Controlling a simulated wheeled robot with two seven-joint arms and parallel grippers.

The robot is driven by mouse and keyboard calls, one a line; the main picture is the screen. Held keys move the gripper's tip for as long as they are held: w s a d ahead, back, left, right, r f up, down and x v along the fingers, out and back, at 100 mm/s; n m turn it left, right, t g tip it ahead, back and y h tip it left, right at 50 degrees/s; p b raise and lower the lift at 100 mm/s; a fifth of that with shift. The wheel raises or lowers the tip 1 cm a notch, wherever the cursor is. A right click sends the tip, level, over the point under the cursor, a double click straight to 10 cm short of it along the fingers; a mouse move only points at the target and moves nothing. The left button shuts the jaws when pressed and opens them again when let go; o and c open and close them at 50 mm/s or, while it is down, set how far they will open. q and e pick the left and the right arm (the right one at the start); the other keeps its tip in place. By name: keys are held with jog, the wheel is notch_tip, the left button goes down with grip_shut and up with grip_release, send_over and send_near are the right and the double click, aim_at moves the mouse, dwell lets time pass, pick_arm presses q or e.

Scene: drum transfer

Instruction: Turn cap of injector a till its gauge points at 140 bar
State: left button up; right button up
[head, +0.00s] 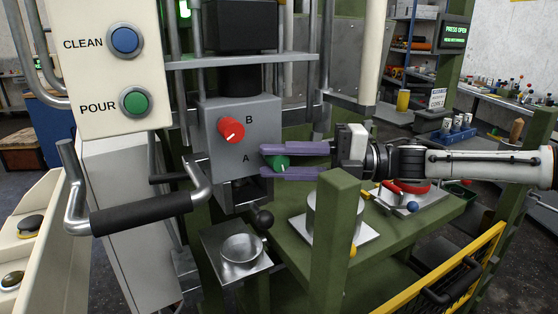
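The green cap (277,162) of injector A is on the grey block (240,130), near the letter A, with a small light mark on its face. My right gripper (275,161) comes in from the right, with one purple finger above the cap and one below it. The fingers appear closed on the cap and cover its upper and lower edges. The red cap (231,130), with a white mark, is above it by the letter B. I cannot make out a gauge or a bar reading. My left gripper is not in view.
A black-gripped handle (140,213) stands out at front left, below the panel with CLEAN and POUR buttons (134,101). A green post (335,240) rises just below my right gripper. A black ball knob (263,219) and a metal cup (241,250) are below the block.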

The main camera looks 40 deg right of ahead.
jog(key=shift+m+y, duration=0.3)
jog(key=shift+r+m+t+y+p, duration=0.2)
jog(key=shift+m+t+y+p, duration=0.25)
jog(key=shift+t+p, duration=0.2)
jog(key=shift+f+m+t+y, duration=0.15)
jog(key=shift+m+t+y, duration=0.1)
jog(key=shift+t, duration=0.1)
jog(key=shift+f+m+t+y, duration=0.1)
jog(key=shift+m+t+y, duration=0.3)
jog(key=shift+m+t, duration=0.15)
jog(key=o, duration=1.1)
jog(key=shift+c, duration=0.2)
